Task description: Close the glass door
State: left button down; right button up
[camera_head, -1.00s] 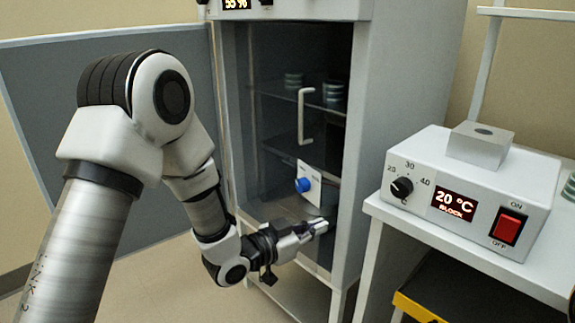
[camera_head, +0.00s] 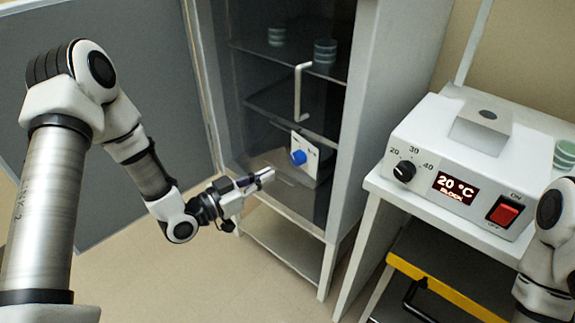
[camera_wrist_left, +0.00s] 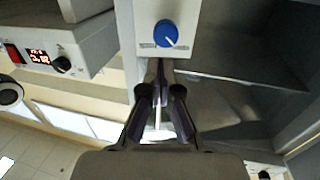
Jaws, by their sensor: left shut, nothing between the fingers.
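The cabinet (camera_head: 377,120) has a dark glass front with a white bar handle (camera_head: 298,92) toward its right side. I cannot tell whether the glass door stands slightly open or is closed. A white plate with a blue knob (camera_head: 298,157) shows below the handle; in the left wrist view the blue knob (camera_wrist_left: 166,34) is just beyond the fingertips. My left gripper (camera_head: 267,175) is shut and empty in front of the lower cabinet, left of and below the knob. It also shows in the left wrist view (camera_wrist_left: 163,75). My right gripper is out of view.
A heater block (camera_head: 440,165) with a display and red switch stands on a white table at right. A yellow-edged dark shelf (camera_head: 440,285) is below. A grey panel (camera_head: 120,60) stands at left. Stacked dishes (camera_head: 324,52) are in the cabinet. The floor in front is clear.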

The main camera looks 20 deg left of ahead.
aim_at(297, 160)
pick_arm(q)
jog(key=x, duration=0.7)
jog(key=x, duration=0.3)
jog(key=b+x, duration=0.1)
jog(key=x, duration=0.2)
jog(key=b+x, duration=0.1)
jog(key=x, duration=0.3)
jog(key=shift+r, duration=0.4)
jog(key=shift+w, duration=0.1)
jog(key=shift+f, duration=0.1)
